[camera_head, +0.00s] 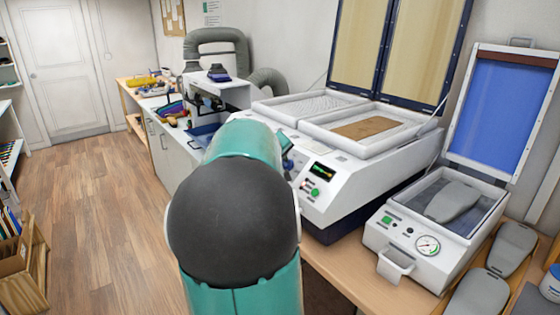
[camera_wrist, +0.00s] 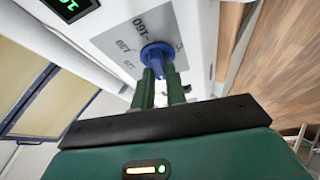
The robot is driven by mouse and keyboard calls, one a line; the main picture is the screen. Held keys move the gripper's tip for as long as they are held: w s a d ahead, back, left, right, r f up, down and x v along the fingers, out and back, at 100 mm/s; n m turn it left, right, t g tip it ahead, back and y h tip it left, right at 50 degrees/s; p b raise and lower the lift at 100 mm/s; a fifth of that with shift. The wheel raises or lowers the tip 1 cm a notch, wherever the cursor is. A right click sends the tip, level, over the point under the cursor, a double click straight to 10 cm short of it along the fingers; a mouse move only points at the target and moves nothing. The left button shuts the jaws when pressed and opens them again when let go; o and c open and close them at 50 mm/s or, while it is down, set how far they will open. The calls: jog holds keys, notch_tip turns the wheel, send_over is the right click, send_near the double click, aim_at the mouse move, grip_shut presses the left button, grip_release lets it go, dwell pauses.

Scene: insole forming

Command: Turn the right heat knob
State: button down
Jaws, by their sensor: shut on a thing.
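In the wrist view a blue heat knob (camera_wrist: 158,53) sits on a grey dial plate (camera_wrist: 128,42) with printed numbers. My gripper (camera_wrist: 161,76) has its two green fingers closed on the knob's blue grip. A lit display (camera_wrist: 70,8) shows at the upper left of the same panel. In the head view the white heating machine (camera_head: 345,185) stands on the bench with two trays under its raised lid. My arm hides its left front there, and the knob and my gripper cannot be made out in that view.
A white vacuum press (camera_head: 420,255) with a raised blue lid and a gauge stands at the right. Grey insole forms (camera_head: 513,245) lie beside it. A workbench with tools (camera_head: 160,90) is at the back left. The wooden floor (camera_head: 100,200) at left is clear.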

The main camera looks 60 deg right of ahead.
jog(key=shift+n+t+y, duration=0.3)
jog(key=shift+n+y, duration=0.1)
jog(key=shift+n, duration=0.4)
jog(key=c, duration=1.4)
grip_release()
jog(key=shift+c, duration=0.2)
jog(key=shift+r, duration=0.1)
jog(key=v, duration=1.3)
jog(key=shift+a+r, duration=0.2)
jog(key=shift+a, duration=0.1)
